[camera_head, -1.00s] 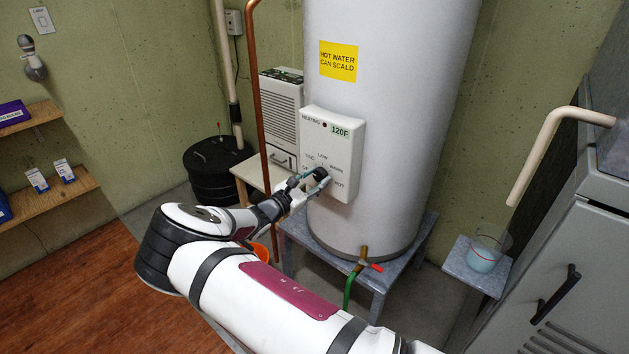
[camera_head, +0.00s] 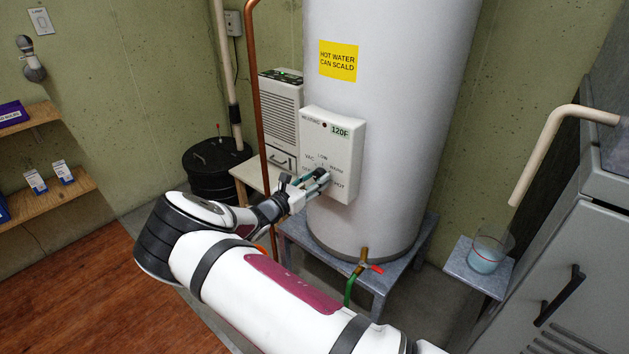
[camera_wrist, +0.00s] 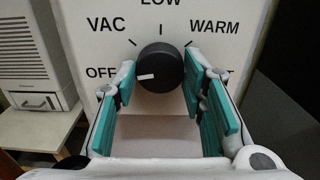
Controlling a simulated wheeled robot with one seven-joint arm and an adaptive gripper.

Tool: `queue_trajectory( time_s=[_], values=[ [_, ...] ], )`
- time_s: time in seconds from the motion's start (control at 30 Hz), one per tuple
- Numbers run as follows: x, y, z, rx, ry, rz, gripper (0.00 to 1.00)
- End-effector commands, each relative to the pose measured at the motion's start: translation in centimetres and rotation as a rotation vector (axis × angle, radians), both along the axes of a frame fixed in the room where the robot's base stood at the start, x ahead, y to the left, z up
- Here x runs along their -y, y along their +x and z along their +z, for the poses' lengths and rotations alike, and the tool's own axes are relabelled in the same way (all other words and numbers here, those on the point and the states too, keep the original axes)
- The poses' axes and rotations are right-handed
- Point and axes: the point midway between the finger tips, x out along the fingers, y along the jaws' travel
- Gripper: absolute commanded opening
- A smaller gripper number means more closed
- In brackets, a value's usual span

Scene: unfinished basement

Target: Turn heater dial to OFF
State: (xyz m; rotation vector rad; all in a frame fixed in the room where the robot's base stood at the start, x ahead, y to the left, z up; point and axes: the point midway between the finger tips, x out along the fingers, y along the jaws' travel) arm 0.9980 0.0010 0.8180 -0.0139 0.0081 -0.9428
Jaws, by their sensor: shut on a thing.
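The water heater's control box (camera_head: 333,150) is white, with a 120F display and a dial scale. Its round black dial (camera_wrist: 160,68) shows in the wrist view, below the LOW, VAC and WARM labels. The dial's white mark points left and slightly down, toward the OFF label (camera_wrist: 98,72). My gripper (camera_wrist: 160,66) is shut on the dial, one teal-padded finger on each side. The left finger partly covers the scale near OFF, and the right one covers most of HOT. In the head view my gripper (camera_head: 318,180) hides most of the dial.
The heater tank (camera_head: 390,100) stands on a grey stand (camera_head: 400,262). A copper pipe (camera_head: 256,100) runs upright left of the box. A white vented unit (camera_head: 281,115) stands behind on a small table (camera_head: 244,172). A beaker (camera_head: 487,252) sits on a ledge at right.

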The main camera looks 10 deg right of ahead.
Motion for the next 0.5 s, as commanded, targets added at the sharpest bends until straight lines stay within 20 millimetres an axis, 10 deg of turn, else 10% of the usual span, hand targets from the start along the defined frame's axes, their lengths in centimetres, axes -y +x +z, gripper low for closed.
queue_trajectory(
  time_s=[0.13,0.17,0.23,0.5],
  values=[
    [0.05,0.01,0.01,-0.002,-0.003,0.0,0.1],
    [0.05,0.01,0.01,-0.002,-0.003,0.0,0.4],
    [0.04,0.01,0.01,-0.001,-0.002,0.0,0.56],
    [0.01,0.0,0.01,0.0,-0.001,0.0,0.58]
  ],
)
